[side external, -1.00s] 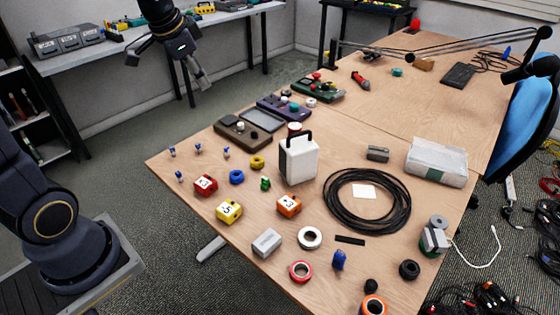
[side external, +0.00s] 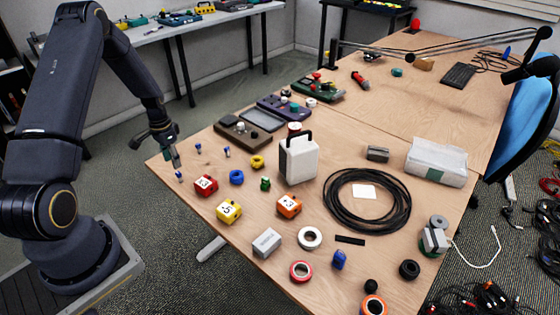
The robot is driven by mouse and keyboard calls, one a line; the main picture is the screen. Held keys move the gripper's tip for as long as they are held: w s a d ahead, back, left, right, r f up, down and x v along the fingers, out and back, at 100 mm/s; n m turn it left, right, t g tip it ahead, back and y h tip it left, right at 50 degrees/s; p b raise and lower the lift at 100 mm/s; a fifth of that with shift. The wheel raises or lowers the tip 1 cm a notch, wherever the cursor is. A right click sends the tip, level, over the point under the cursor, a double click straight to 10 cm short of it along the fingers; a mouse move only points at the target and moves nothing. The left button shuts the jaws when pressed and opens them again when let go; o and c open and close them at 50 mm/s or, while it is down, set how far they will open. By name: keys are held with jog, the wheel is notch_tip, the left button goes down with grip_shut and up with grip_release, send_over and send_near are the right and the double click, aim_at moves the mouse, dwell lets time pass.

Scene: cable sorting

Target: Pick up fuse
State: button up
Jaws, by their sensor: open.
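Several small blue pieces stand on the left part of the wooden table: one near the left edge (side external: 179,176), one farther back (side external: 198,149) and one to its right (side external: 227,152). They may be the fuses, but they are too small to tell for sure. My gripper (side external: 157,153) hangs at the table's left corner, fingers apart and pointing down. One finger is close to the blue piece near the left edge and appears above it. Another blue piece at that corner is hidden behind the gripper. Nothing shows between the fingers.
Red (side external: 205,185), yellow (side external: 229,211) and orange (side external: 289,206) numbered blocks lie to the right and front. A blue ring (side external: 237,177) and a yellow ring (side external: 257,162) lie nearby. A white case (side external: 298,160) stands upright mid-table.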

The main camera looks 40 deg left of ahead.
aim_at(178, 173)
jog(key=f, duration=0.8)
jog(key=shift+w+f, duration=0.15)
jog(key=shift+w, duration=0.1)
jog(key=c, duration=0.9)
